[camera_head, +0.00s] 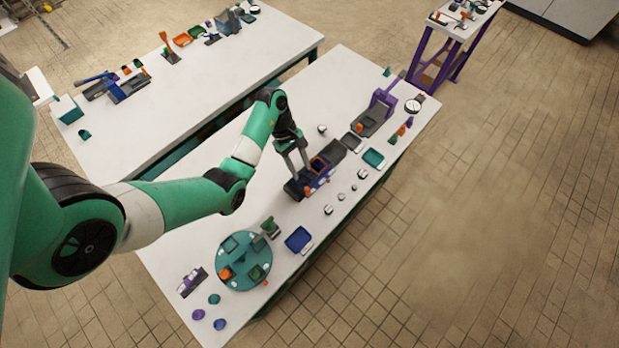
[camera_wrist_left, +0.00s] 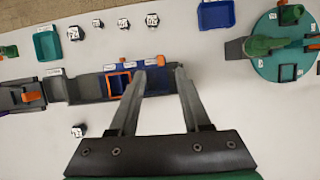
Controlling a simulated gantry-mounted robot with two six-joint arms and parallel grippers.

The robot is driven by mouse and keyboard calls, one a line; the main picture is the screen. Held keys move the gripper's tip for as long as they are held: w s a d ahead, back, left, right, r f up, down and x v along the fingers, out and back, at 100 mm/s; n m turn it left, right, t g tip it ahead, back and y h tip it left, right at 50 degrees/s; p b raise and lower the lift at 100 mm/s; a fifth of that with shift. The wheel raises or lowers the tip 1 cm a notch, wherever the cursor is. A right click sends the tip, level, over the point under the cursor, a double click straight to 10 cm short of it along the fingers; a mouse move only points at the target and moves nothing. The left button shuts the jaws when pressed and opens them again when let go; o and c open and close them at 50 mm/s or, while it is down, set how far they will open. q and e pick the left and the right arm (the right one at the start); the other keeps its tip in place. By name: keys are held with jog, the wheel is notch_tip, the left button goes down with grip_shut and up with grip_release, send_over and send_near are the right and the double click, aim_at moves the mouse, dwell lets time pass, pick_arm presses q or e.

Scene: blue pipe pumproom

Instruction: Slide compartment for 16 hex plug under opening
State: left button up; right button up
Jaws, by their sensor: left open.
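A dark slide rail (camera_head: 334,158) with blue compartments and an orange-framed opening (camera_head: 317,165) lies near the middle of the bench. In the left wrist view the orange frame (camera_wrist_left: 105,85) sits around one compartment on the grey rail (camera_wrist_left: 88,89). A blue compartment (camera_wrist_left: 157,80) lies right of the frame, partly between my fingers. Small white labels (camera_wrist_left: 130,63) along its far edge are too small to read. My left gripper (camera_head: 298,174) is open and empty, its fingertips over the right part of the slide in the left wrist view (camera_wrist_left: 160,72). Contact is unclear. My right gripper is out of view.
Several labelled hex plugs (camera_wrist_left: 123,23) stand beyond the rail; another (camera_wrist_left: 78,130) stands on the near side. A blue tray (camera_head: 299,239) and teal turntable (camera_head: 237,281) are toward the bench's front. A teal tray (camera_head: 373,158) and purple-framed device (camera_head: 384,100) stand farther back.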

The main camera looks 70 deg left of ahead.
aim_at(307, 188)
pick_arm(q)
jog(key=f+b, duration=0.1)
jog(key=f, duration=0.1)
jog(key=f+b, duration=0.4)
jog(key=shift+d+f, duration=0.2)
jog(key=shift+d, duration=0.15)
jog(key=b+x, duration=0.1)
jog(key=x, duration=0.5)
jog(key=shift+w+d+r+b, duration=0.1)
jog(key=shift+w+d+b, duration=0.1)
jog(key=shift+b, duration=0.15)
grip_shut()
dwell(0.6)
